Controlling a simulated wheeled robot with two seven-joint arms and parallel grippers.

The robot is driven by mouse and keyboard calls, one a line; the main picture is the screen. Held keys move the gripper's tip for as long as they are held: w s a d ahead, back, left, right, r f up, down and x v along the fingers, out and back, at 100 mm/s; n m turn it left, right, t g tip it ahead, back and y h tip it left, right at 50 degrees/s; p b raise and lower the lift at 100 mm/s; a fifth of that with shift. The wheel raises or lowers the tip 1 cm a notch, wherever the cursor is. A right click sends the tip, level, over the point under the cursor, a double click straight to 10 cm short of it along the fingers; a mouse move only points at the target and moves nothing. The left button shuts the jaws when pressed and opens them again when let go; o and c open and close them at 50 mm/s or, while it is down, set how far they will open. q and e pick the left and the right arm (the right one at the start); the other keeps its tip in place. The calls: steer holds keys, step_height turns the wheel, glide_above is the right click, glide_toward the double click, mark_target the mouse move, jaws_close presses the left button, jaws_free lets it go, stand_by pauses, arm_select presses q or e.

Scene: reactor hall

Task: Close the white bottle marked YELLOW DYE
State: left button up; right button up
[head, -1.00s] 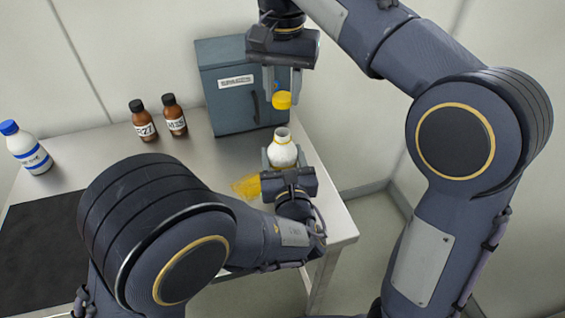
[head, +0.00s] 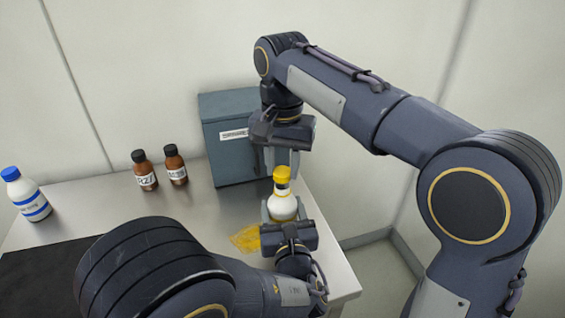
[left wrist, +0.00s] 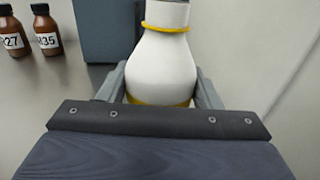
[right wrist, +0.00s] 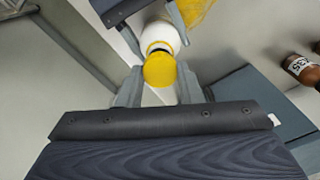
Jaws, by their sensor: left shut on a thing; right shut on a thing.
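The white bottle (head: 283,206) stands upright near the table's right edge; it also shows in the left wrist view (left wrist: 165,68). No marking on it is readable. My left gripper (head: 283,212) is shut around the bottle's body from the near side. My right gripper (head: 281,166) points down from above and is shut on the yellow cap (head: 282,175). The cap (right wrist: 160,70) is at the bottle's mouth, in line with the neck in the head view. I cannot tell whether it is seated or just above the rim.
A yellow spill (head: 246,240) lies left of the bottle. A grey-blue cabinet (head: 228,150) stands behind. Two brown bottles (head: 145,172) (head: 176,167) and a blue-capped white bottle (head: 27,195) stand further left. A dark mat (head: 40,270) covers the table's near left.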

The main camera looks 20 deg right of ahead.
steer(key=shift+f, duration=0.1)
steer(key=shift+f, duration=0.8)
steer(key=shift+f, duration=0.55)
